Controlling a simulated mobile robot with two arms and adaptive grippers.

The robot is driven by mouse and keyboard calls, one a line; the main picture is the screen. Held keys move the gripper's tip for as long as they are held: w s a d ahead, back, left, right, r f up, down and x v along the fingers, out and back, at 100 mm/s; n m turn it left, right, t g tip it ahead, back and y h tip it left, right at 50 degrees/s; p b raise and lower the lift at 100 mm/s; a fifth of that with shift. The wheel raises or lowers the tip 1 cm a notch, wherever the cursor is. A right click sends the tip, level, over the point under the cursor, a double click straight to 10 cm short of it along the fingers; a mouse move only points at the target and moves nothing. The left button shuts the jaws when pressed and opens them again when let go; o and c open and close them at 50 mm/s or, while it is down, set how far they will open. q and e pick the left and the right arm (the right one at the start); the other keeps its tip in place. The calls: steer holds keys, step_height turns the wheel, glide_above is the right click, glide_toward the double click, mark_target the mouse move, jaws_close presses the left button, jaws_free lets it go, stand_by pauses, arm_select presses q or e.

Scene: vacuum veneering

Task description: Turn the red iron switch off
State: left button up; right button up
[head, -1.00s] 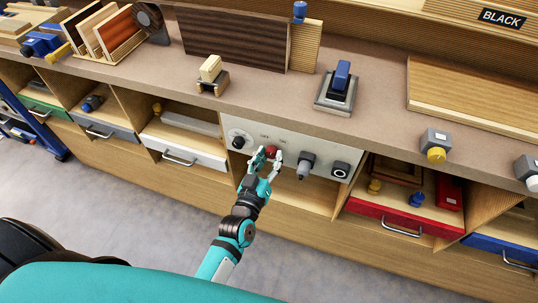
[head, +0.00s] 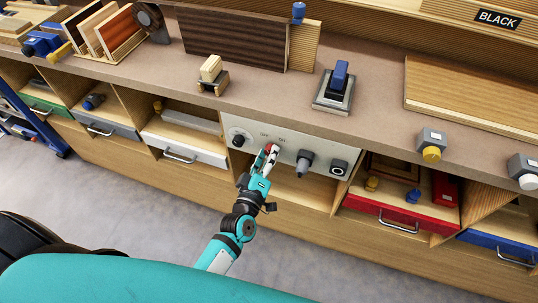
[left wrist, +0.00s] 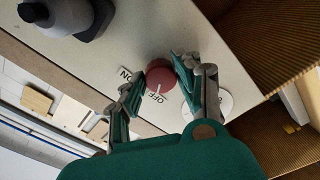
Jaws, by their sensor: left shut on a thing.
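The red iron switch (head: 268,148) is a round knob on the pale panel under the counter's front edge. In the left wrist view the red knob (left wrist: 160,76) shows a short white line, which points roughly toward the OFF label (left wrist: 163,98). The ON label (left wrist: 126,73) lies to the left of the knob. My left gripper (head: 268,151) is shut on the knob, its fingers partly covering it in the head view. In the left wrist view one finger of the gripper (left wrist: 158,72) is on each side of the knob. My right gripper is out of view.
The same panel (head: 228,122) carries a dark dial (head: 239,140) to the left, a grey plug-like part (head: 304,162) and a black round button (head: 338,167) to the right. An open bay lies below. A red drawer (head: 385,213) is further right.

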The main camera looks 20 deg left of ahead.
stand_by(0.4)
arm_select(q)
steer(key=o, duration=1.2)
steer(key=shift+c, duration=0.2)
steer(key=s, duration=1.2)
steer(key=shift+a, duration=0.25)
steer(key=shift+f, duration=0.1)
